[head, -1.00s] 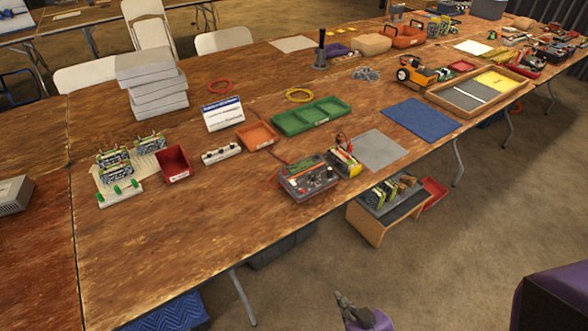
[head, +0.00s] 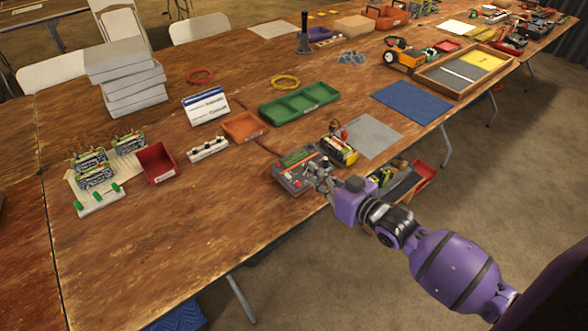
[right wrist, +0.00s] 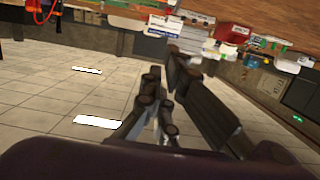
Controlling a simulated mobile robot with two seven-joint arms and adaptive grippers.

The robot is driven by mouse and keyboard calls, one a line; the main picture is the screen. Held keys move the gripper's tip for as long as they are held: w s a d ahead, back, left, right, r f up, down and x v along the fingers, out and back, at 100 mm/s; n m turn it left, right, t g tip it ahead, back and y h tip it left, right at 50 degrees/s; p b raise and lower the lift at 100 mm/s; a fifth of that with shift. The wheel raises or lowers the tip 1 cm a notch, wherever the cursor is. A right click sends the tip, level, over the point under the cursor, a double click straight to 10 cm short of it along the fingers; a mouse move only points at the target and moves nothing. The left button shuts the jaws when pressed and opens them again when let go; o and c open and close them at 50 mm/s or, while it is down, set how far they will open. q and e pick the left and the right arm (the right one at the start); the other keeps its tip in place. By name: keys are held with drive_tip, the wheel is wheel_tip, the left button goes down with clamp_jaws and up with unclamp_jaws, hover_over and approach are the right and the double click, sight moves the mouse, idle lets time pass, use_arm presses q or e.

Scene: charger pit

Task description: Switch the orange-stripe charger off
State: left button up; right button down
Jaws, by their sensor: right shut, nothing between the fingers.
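A grey charger box (head: 290,180) with a dark top panel and a reddish edge lies near the front edge of the long wooden table. I cannot clearly make out an orange stripe or its switch at this size. A yellow-and-black battery (head: 341,152) with red and black leads stands beside its right end. My right gripper (head: 318,174) is shut and empty, over or against the charger's right part and hiding some of it; contact cannot be told. In the right wrist view its dark fingers (right wrist: 168,78) point away from the camera. My left gripper is not in view.
A green tray (head: 300,86), an orange tray (head: 244,127), a white power strip (head: 208,149) and a red bin (head: 157,163) lie behind and left. A grey mat (head: 376,137) lies right. The table's front left is bare.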

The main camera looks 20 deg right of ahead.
hover_over(294, 183)
drive_tip(key=f, duration=0.2)
wheel_tip(294, 183, down, 2)
drive_tip(key=shift+f, duration=0.95)
